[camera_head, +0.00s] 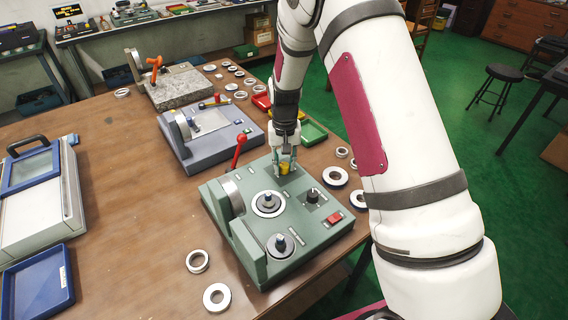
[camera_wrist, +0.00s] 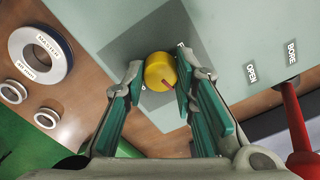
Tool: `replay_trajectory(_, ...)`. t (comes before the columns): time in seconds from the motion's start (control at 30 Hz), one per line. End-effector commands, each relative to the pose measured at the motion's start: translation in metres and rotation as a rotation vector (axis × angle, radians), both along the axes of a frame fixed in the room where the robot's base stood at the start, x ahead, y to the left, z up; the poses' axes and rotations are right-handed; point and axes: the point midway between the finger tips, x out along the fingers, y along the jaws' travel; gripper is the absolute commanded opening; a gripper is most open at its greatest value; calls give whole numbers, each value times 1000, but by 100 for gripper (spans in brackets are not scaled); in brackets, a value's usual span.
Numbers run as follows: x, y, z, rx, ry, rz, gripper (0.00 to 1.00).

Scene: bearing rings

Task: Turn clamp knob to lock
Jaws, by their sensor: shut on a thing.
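The yellow clamp knob (camera_wrist: 158,70) sits on the top panel of the green machine (camera_head: 225,211). It has a dark reddish mark on its face in the wrist view. In the head view the knob (camera_head: 285,169) is partly covered by my gripper (camera_head: 286,162). In the wrist view the fingers of my gripper (camera_wrist: 160,84) stand on either side of the knob, with the fingertips against it. The gripper is shut on the knob. A red-handled lever (camera_head: 239,150) stands at the machine's back left, and its red handle (camera_wrist: 297,120) shows near the "OPEN" label.
A black knob (camera_head: 312,196), a red button (camera_head: 334,217) and two round posts with rings (camera_head: 268,203) are on the machine. Loose rings (camera_head: 335,177) lie right of it, others (camera_head: 216,296) at the front. A grey-blue machine (camera_head: 205,142) stands behind.

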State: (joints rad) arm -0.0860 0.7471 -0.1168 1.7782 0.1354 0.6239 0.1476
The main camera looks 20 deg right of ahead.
Motion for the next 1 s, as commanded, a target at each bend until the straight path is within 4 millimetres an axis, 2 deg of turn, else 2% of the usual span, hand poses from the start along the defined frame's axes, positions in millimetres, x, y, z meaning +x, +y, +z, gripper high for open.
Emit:
replay_trajectory(0.4,0,1,0,1,2,-197,0)
replay_trajectory(0.97,0,1,0,1,1,-229,0)
replay_trajectory(1.0,0,1,0,1,1,-229,28)
